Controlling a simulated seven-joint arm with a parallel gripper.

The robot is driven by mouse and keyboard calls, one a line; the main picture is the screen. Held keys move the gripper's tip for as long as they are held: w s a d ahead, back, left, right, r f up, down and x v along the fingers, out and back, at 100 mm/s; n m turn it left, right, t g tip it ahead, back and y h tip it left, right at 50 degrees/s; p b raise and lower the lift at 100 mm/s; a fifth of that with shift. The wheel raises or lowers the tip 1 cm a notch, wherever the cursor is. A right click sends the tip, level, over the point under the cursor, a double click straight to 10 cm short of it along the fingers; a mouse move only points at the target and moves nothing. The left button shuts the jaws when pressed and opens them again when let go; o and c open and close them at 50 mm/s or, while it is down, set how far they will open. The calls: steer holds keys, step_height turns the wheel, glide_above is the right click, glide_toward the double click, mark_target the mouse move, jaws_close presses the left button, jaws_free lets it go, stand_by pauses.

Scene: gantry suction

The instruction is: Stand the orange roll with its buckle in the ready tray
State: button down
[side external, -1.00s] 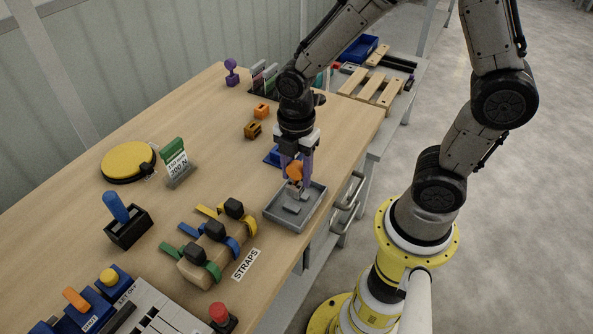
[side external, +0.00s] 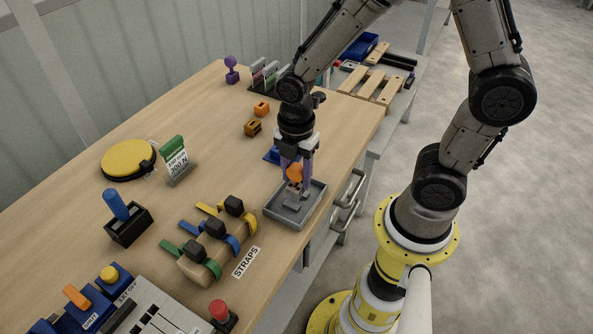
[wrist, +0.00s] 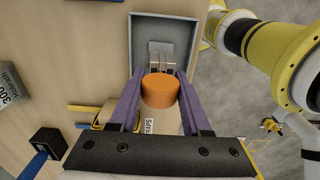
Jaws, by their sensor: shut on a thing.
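The orange roll (side external: 295,172) is between the purple fingers of my gripper (side external: 296,170), which is shut on it. The roll is over the grey tray (side external: 313,205), near its inner floor. In the wrist view the roll (wrist: 160,90) sits between both fingers, with the tray (wrist: 190,22) beyond it. A metal buckle (wrist: 161,60) shows just past the roll, over a small grey block in the tray. I cannot tell whether the roll or buckle touches the tray.
A wooden block with yellow, blue and green straps (side external: 200,268) stands left of the tray, beside a STRAPS label (side external: 246,262). A blue item (side external: 271,155) lies just behind the tray. Small orange blocks (side external: 261,108) stand farther back. The table's right edge is close to the tray.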

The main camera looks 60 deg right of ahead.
steer(key=shift+f, duration=0.95)
steer(key=shift+c, duration=1.4)
jaws_free()
steer(key=shift+r, duration=0.1)
step_height(320, 180, up, 14)
steer(key=shift+f, duration=0.2)
